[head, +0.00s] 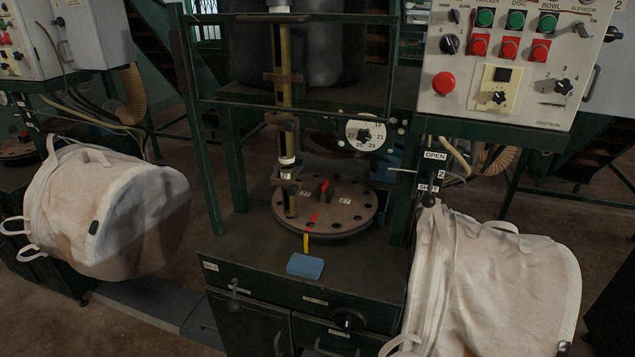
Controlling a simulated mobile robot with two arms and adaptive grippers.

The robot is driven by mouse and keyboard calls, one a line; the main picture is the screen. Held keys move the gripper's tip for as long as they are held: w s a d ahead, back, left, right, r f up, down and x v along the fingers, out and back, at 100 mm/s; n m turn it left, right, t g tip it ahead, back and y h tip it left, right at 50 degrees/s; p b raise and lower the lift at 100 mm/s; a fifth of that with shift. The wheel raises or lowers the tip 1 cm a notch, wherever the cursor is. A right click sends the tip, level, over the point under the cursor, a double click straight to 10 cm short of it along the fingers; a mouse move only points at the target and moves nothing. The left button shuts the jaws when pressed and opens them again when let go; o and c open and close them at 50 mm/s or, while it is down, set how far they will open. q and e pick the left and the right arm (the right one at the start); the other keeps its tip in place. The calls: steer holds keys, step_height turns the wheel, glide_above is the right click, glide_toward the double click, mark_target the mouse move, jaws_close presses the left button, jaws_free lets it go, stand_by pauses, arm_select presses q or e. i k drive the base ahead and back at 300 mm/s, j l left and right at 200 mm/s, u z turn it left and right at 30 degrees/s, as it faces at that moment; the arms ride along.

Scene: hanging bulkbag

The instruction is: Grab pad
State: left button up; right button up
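A small blue rectangular pad (305,265) lies flat on the front part of the dark machine top (250,258), near its front edge. It sits just in front of a round dark disc (345,212) with holes around its rim. A thin yellow piece (306,243) stands just behind the pad; I cannot tell whether they touch. Neither of my grippers shows in the head view, and nothing is holding the pad.
White bulk bags hang at the left (105,215) and right (490,285) of the machine. A control panel (510,60) with green and red buttons is at upper right. A vertical yellowish post (283,70) rises behind the pad. The space directly above the pad looks clear.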

mark_target(300, 265)
steer(key=k+j, duration=0.1)
steer(key=k, duration=0.4)
steer(key=k+j, duration=0.15)
steer(key=k, duration=0.35)
